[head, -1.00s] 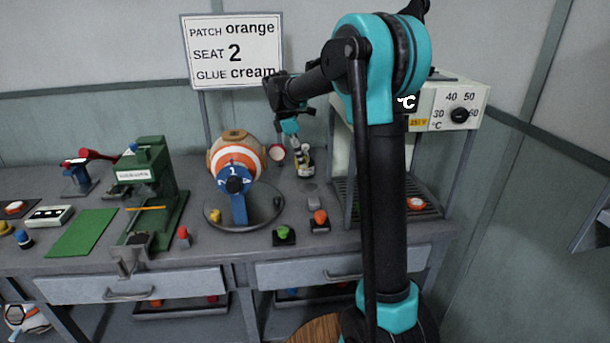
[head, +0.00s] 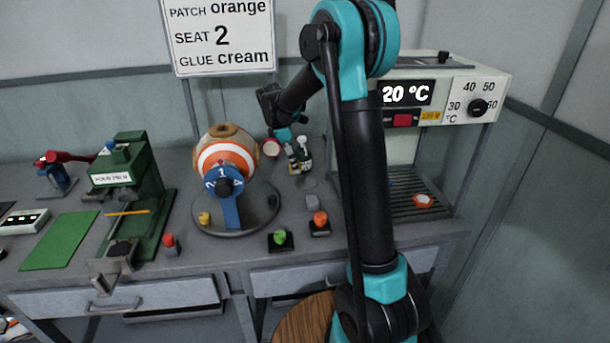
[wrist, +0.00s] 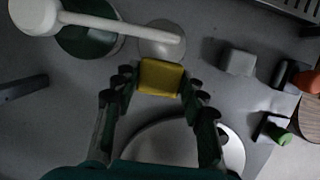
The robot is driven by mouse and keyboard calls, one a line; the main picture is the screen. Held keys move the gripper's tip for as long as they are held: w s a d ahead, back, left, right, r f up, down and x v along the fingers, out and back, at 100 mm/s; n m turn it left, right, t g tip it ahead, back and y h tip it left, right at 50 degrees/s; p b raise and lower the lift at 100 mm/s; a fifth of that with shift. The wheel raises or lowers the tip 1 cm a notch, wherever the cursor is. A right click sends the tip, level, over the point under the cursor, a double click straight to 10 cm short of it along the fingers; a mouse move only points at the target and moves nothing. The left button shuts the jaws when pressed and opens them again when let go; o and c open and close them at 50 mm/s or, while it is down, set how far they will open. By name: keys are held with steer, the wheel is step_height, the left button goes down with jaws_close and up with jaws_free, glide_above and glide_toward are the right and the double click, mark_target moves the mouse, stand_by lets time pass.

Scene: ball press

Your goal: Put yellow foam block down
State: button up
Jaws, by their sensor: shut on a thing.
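The yellow foam block (wrist: 160,77) is held between the two fingers of my gripper (wrist: 160,82) in the wrist view. The fingers press on its left and right sides. A pale round disc (wrist: 160,40) on the grey bench lies just beyond the block in that view. I cannot tell the height of the block above the bench. In the head view my gripper (head: 285,136) is over the back of the bench, to the right of the striped ball (head: 226,160). I cannot make out the block clearly there.
A white rod with a round end (wrist: 120,26) lies across the wrist view's upper left. A grey block (wrist: 238,62) and a green knob (wrist: 275,131) are to the right. The ball's round plate (head: 225,231) and a heater (head: 432,120) reading 20 °C flank the gripper area.

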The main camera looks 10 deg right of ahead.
mark_target(308, 182)
step_height(308, 182, down, 4)
steer(key=shift+f, duration=0.15)
steer(key=d, duration=0.4)
steer(key=shift+d, duration=0.2)
steer(key=shift+a+f, duration=0.2)
steer(key=shift+f, duration=0.4)
steer(key=shift+f, duration=0.1)
steer(key=o, duration=0.9)
steer(key=v, duration=1.2)
